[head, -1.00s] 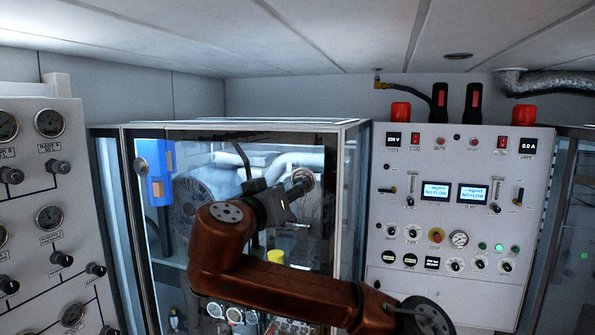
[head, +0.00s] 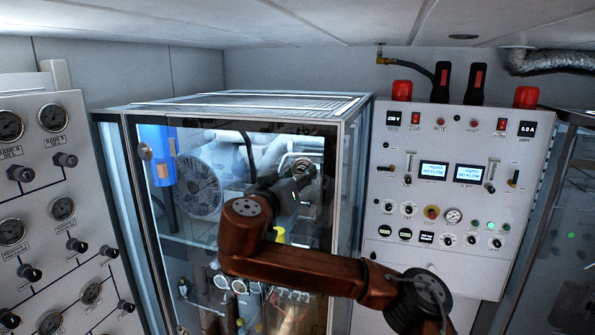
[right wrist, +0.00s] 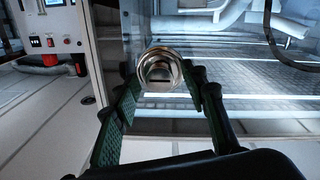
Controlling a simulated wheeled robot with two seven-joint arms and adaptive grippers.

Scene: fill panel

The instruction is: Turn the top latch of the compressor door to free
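The compressor door (head: 215,225) is a glass panel that looks shut. A round metal latch (head: 304,166) sits near its upper right corner. In the right wrist view the latch (right wrist: 160,72) is a shiny ring around a knob with a dark slot, which looks about level. My right gripper (head: 301,178) is at this latch. In the right wrist view my right gripper (right wrist: 166,82) has its fingers apart, one on each side of the latch. I cannot tell whether they touch it. My left gripper is not in view.
A second round metal fitting (head: 145,152) sits at the door's upper left. A control panel (head: 455,225) with red lamps stands to the right, and a gauge panel (head: 55,160) to the left. Machinery with a fan (head: 198,188) shows behind the glass.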

